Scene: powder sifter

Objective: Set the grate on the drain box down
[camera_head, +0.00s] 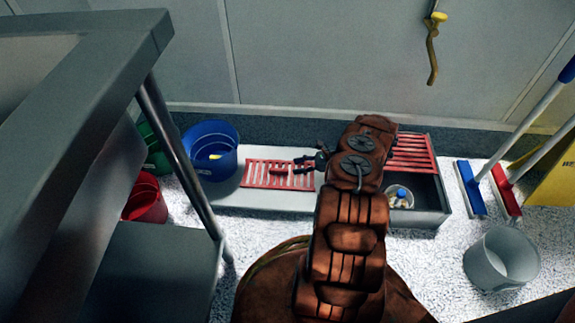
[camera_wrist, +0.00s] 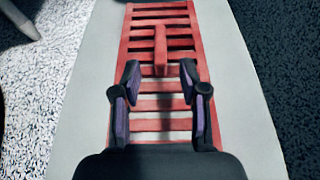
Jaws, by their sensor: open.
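A red slatted grate (camera_head: 262,174) with a raised bar handle lies flat on a pale grey slab; it also fills the middle of the wrist view (camera_wrist: 160,105). My gripper (camera_head: 302,163) is at the grate's right part in the head view. In the wrist view my gripper (camera_wrist: 160,72) is open, with a finger on either side of the handle's near end. Whether the fingers touch it I cannot tell. The grey drain box (camera_head: 433,217) stands to the right, partly hidden by my arm. A second red grate (camera_head: 412,153) covers its back part; its front is open.
A small bottle with a blue cap (camera_head: 401,194) is in the box's open part. A blue bucket (camera_head: 210,150) stands left of the slab (camera_head: 240,200). A white bucket (camera_head: 502,258) and two squeegees, blue (camera_head: 471,190) and red (camera_head: 506,190), stand right. A metal table (camera_head: 75,100) is at left.

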